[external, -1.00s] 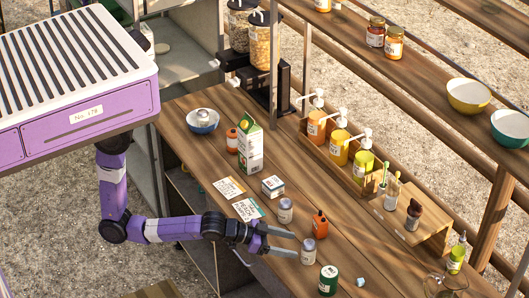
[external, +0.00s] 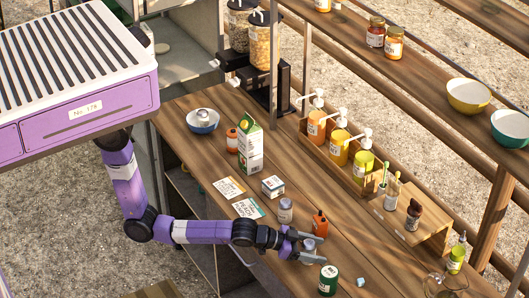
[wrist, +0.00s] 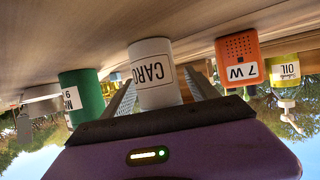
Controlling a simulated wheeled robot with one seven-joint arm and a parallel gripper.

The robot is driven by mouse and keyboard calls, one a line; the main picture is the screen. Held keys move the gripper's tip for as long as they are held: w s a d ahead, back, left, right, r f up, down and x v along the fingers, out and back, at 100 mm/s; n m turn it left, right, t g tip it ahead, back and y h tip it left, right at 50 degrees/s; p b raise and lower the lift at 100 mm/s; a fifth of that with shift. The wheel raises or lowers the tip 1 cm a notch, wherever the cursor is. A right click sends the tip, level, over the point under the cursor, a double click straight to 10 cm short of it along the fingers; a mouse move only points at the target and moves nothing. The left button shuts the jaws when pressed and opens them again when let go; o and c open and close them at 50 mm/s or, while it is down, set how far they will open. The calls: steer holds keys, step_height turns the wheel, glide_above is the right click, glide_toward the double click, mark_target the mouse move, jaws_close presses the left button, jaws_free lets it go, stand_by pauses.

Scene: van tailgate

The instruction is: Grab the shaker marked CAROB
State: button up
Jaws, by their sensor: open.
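The shaker marked CAROB shows in the wrist view (wrist: 155,76) as a pale cylinder with a white label reading "CARO", upside down in that picture. It stands between the two fingers of my gripper (wrist: 160,95). In the external view my gripper (external: 314,246) is around the shaker (external: 308,245), low over the wooden table, and the fingers partly hide it. The fingers are open, one on each side of the shaker. I cannot tell whether either finger touches it. Another grey shaker (external: 285,211) stands a little behind, its label too small to read.
An orange device (external: 320,223) stands close beside my gripper, marked "7 W" in the wrist view (wrist: 238,60). A green can (external: 328,280) stands on the other side. A small white box (external: 273,187) and cards (external: 248,208) lie farther left.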

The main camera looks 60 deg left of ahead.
steer(key=c, duration=1.4)
jaws_close()
